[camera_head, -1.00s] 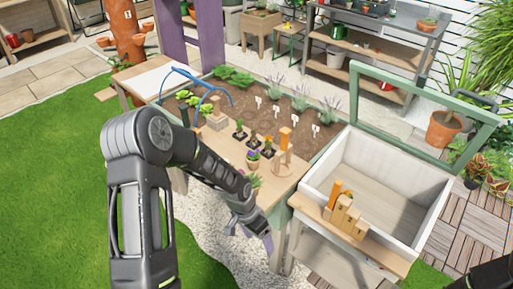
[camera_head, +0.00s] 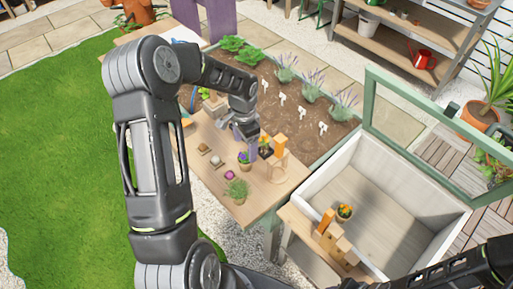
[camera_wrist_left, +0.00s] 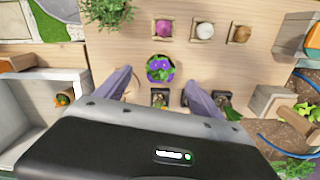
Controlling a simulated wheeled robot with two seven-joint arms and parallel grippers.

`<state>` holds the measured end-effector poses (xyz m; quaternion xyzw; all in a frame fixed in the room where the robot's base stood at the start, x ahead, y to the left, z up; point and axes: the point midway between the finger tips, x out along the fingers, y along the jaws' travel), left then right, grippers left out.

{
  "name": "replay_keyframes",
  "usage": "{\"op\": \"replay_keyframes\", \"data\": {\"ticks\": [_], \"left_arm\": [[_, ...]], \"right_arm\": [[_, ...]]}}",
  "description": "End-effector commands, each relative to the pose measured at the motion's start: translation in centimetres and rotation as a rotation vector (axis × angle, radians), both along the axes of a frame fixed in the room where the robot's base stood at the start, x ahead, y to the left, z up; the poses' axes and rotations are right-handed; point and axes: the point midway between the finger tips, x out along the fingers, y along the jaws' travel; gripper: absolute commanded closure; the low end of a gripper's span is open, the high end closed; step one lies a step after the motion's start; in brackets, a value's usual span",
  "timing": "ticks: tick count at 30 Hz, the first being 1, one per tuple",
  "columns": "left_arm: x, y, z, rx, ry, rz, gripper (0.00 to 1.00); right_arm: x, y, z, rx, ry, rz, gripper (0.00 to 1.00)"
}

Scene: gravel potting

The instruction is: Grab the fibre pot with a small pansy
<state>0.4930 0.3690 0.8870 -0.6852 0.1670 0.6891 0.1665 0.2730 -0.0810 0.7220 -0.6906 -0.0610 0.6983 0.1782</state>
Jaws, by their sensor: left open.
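The fibre pot with a small purple pansy (camera_head: 244,161) stands upright on the wooden potting table, just in front of my left gripper (camera_head: 248,140) in the head view. In the left wrist view the pansy (camera_wrist_left: 160,69) shows from above, its purple flowers and green leaves hiding most of the pot. My left gripper (camera_wrist_left: 157,84) is open. Its two fingers are spread to either side of the pansy's line, with the pansy slightly beyond the tips and nothing held. Only part of my right arm shows at the lower right; its gripper is out of view.
Small dark pots (camera_wrist_left: 159,97) stand close by, between the fingers in the wrist view. Bulbs (camera_wrist_left: 163,27) sit on small squares beyond the pansy. A grassy plant (camera_head: 237,189) stands near the table's front edge. A white-walled cold frame (camera_head: 390,225) is at right.

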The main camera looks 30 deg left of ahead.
Motion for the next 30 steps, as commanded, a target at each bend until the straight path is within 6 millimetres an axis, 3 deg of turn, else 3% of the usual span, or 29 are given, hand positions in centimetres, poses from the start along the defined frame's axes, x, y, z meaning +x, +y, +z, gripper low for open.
{"op": "replay_keyframes", "data": {"ticks": [11,18,30], "left_arm": [[0.0,0.0,-0.1,-0.001,0.0,0.001,0.23],[-0.1,0.0,-2.6,-0.002,0.001,0.002,0.23],[-0.1,0.0,-3.1,-0.001,0.0,0.002,0.23]], "right_arm": [[-0.1,0.0,-0.1,0.0,0.001,0.0,0.64],[0.0,0.2,-1.6,0.003,-0.006,0.0,0.64],[0.0,0.2,-1.8,0.005,-0.008,0.001,0.64]]}}
